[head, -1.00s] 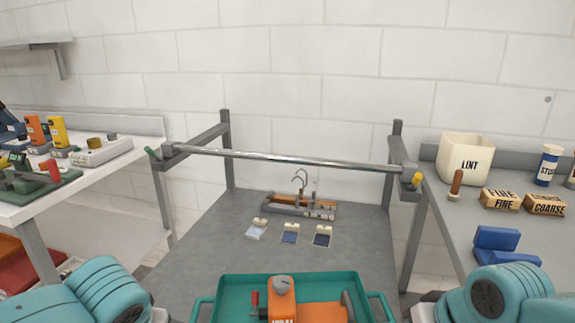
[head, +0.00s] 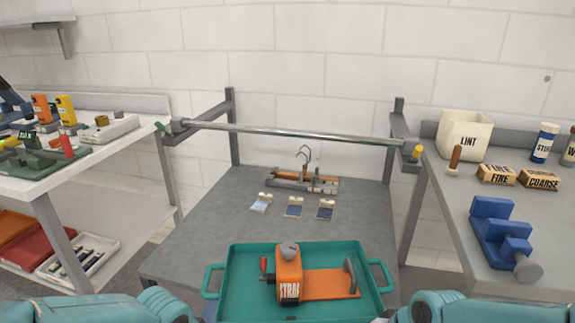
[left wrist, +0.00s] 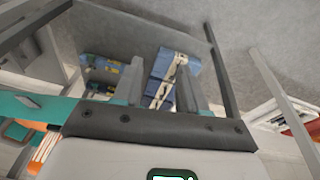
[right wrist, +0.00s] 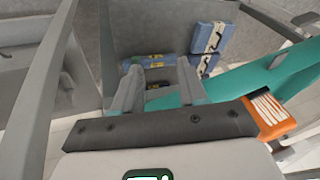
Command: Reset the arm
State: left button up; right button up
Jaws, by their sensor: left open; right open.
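My left arm (head: 100,308) and right arm (head: 470,308) lie folded low along the bottom edge of the head view, and their grippers are out of that frame. In the left wrist view my left gripper (left wrist: 160,88) has its two fingers apart with nothing held. In the right wrist view my right gripper (right wrist: 160,85) is also apart and empty. Blue cases with pale straps show beyond the fingers in the left wrist view (left wrist: 172,70) and right wrist view (right wrist: 208,38). I cannot tell how far off they are.
A metal bar (head: 300,133) spans the frame behind. A white bench (head: 40,182) stands left. The right bench (head: 455,215) bears a lint bin (head: 465,140) and a blue vise (head: 500,235).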

pick_arm(q)
jog(key=s+d+f+n+g+h, duration=0.1)
jog(key=s+d+f+n+h, duration=0.1)
jog(key=s+f, duration=0.8)
jog(key=s+d+f+n+g+h, duration=0.1)
jog(key=s+d+f+n, duration=0.3)
jog(key=f, duration=1)
pick_arm(e)
jog(key=s+a+f+m+g, duration=0.1)
jog(key=s+a+f+g, duration=0.15)
jog(key=s+f, duration=0.8)
jog(key=s+a+f+m+g, duration=0.1)
jog(key=s+a+f, duration=0.2)
jog(key=s+f, duration=0.75)
pick_arm(q)
notch_tip(320, 180, up, 18)
jog(key=a+m+p, duration=0.1)
jog(key=m+p, duration=0.1)
jog(key=p, duration=1.5)
jog(key=shift+r+m+p, duration=0.25)
jog(key=shift+m+p, duration=0.05)
jog(key=shift+p, duration=0.05)
pick_arm(e)
jog(key=w+r, duration=0.2)
jog(key=r, duration=0.5)
jog(key=w+r, duration=0.3)
jog(key=r, duration=0.4)
jog(key=shift+d+r+t+y, duration=0.25)
jog(key=shift+t+y, duration=0.1)
jog(key=shift+y, duration=0.05)
